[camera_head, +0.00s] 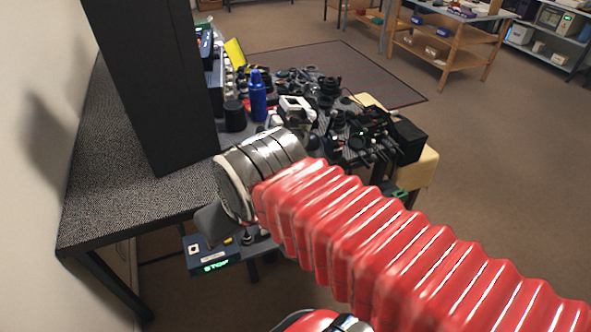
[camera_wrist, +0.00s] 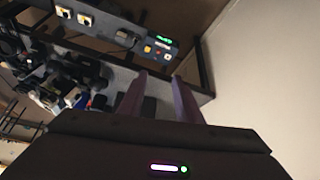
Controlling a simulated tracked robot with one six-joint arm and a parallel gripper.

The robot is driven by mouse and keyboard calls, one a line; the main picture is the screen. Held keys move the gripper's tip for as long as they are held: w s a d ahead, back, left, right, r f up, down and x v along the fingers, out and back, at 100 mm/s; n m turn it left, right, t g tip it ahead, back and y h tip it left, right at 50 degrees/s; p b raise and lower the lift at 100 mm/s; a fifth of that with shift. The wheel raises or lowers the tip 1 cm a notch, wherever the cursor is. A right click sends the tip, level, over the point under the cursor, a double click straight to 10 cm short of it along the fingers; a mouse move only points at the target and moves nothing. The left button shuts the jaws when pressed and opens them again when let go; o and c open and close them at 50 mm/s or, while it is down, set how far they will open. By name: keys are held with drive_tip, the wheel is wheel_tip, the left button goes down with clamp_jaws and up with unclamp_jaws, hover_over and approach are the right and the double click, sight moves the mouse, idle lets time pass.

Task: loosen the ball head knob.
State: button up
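My gripper (camera_wrist: 158,76) shows in the wrist view with its two fingers apart and nothing between them. In the head view my red bellows arm reaches to the left, and its metal end hides most of the gripper. I cannot make out the ball head knob in either view. A dark cluster of camera gear (camera_head: 368,136) with small lit spots stands on the bench in the head view, beyond my arm. Dark gear (camera_wrist: 68,72) also lies at the left of the wrist view, apart from the fingers. Whether the ball head is among it I cannot tell.
A tall black panel (camera_head: 150,80) stands on the speckled table (camera_head: 115,180) at left. A blue bottle (camera_head: 258,98) and black cylinder (camera_head: 234,117) stand near the clutter. Open floor lies at right.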

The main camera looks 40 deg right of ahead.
drive_tip(key=shift+o, duration=0.4)
drive_tip(key=shift+w, duration=0.1)
drive_tip(key=shift+o, duration=1)
drive_tip(key=shift+w+d, duration=0.2)
drive_tip(key=shift+w, duration=0.15)
drive_tip(key=w+d+f+m+t+h, duration=0.1)
drive_tip(key=w+d+f+t, duration=0.1)
drive_tip(key=w+d+f, duration=0.35)
drive_tip(key=w+d+f+t+h, duration=0.1)
drive_tip(key=w+d+f, duration=0.2)
drive_tip(key=w+d, duration=0.55)
drive_tip(key=w+d+f+m+t+h, duration=0.1)
drive_tip(key=w+d+f+t+h, duration=0.1)
drive_tip(key=w+d+f, duration=0.4)
drive_tip(key=s+d+f+m+t, duration=0.2)
drive_tip(key=s+d+f+t, duration=0.15)
drive_tip(key=d+f, duration=0.9)
drive_tip(key=s+f+m+t+h, duration=0.1)
drive_tip(key=s+f+m+t, duration=0.1)
drive_tip(key=s, duration=0.3)
drive_tip(key=shift+s+d+f+t, duration=0.15)
drive_tip(key=shift+s+f+t, duration=0.2)
drive_tip(key=shift+f+t, duration=0.35)
